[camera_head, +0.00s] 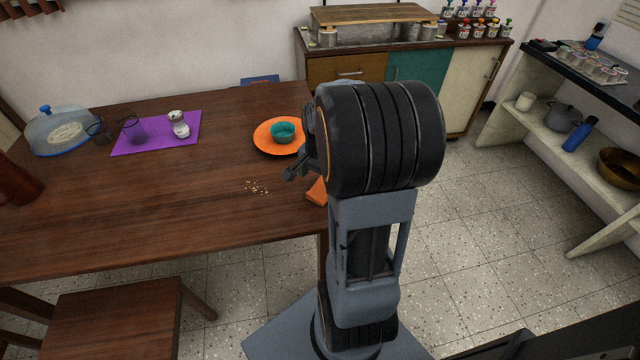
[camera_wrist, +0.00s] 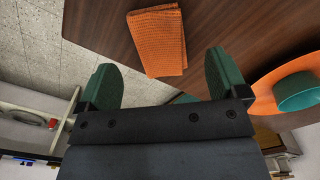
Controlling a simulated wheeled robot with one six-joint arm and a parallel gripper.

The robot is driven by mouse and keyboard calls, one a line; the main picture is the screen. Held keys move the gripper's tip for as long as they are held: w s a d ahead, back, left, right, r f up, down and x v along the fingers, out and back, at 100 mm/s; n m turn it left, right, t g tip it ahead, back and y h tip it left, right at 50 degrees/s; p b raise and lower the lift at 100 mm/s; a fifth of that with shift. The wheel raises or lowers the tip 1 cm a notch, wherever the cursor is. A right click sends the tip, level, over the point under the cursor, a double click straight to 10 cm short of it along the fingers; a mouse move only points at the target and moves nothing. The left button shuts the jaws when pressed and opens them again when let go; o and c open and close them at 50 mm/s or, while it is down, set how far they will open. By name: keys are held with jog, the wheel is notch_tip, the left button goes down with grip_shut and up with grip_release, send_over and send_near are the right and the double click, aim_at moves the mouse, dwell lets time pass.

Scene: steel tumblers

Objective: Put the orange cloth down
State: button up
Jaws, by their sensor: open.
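The orange cloth (camera_wrist: 158,42) lies folded on the wooden table near its edge, in the wrist view. In the head view only a corner of the cloth (camera_head: 317,191) shows, the rest hidden behind my arm. My gripper (camera_wrist: 160,80) is open in the wrist view, its two green fingers spread wide. The cloth lies beyond the fingertips, between their lines, and does not appear gripped. In the head view my gripper (camera_head: 296,172) shows partly, at the left of my wrist above the table's right end.
An orange plate (camera_head: 263,135) with a teal bowl (camera_head: 283,132) stands just behind my gripper. Crumbs (camera_head: 257,187) lie on the table (camera_head: 150,210) to the left. A purple mat (camera_head: 155,146) holds a glass and a jar farther left. The table's front middle is clear.

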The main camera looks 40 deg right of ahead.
aim_at(320, 189)
notch_tip(320, 189, up, 6)
jog(key=s+a+r+n+t, duration=0.1)
jog(key=s+a+n, duration=0.2)
jog(key=a+n, duration=0.4)
jog(key=s+a+r+n+t, duration=0.1)
jog(key=s+a+n+t, duration=0.1)
jog(key=a+n, duration=0.5)
jog(key=s+a+p, duration=0.1)
jog(key=a, duration=0.1)
jog(key=shift+a, duration=0.3)
jog(key=shift+r, duration=0.15)
